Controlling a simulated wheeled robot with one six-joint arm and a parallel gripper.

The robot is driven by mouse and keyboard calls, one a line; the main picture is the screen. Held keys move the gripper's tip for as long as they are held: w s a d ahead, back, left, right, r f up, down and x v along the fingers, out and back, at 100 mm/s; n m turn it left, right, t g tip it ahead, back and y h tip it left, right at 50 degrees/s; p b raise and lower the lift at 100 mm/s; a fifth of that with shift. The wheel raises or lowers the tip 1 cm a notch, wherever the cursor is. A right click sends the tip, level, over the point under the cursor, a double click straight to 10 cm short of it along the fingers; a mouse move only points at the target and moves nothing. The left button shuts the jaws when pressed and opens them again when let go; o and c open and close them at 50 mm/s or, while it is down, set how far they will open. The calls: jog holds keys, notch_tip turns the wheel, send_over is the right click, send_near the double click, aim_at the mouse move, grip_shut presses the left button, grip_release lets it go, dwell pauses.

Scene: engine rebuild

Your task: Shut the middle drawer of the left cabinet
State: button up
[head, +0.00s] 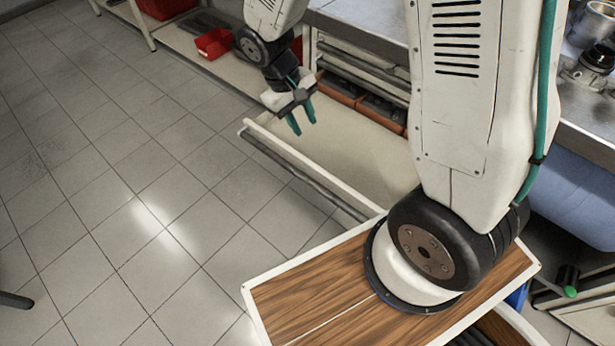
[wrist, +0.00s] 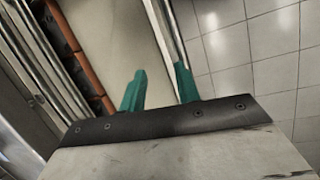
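A pulled-out drawer (head: 345,143) with a cream, mostly bare floor stands out from the cabinet (head: 365,62) under the metal worktop. Its pale front panel (head: 262,133) has a long grey handle bar (head: 305,176) on the outside. My gripper (head: 302,117) has teal fingers pointing down, near the left end of the drawer front. The fingers are apart with nothing held. In the wrist view, the front panel (wrist: 162,42) runs in line with the gap between the fingertips (wrist: 160,82); I cannot tell whether they touch it. My arm hides the drawer's right part.
Orange-brown bins (head: 341,90) lie along the back of the drawer. A red bin (head: 214,43) sits on a low shelf at the upper left. Metal engine parts (head: 590,70) stand on the worktop at the right. The tiled floor (head: 110,190) in front of the drawer is clear.

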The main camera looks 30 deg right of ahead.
jog(key=n+g+h, duration=0.1)
send_near(309, 179)
jog(key=x, duration=0.9)
jog(key=shift+s, duration=0.1)
jog(key=shift+a, duration=0.1)
grip_shut()
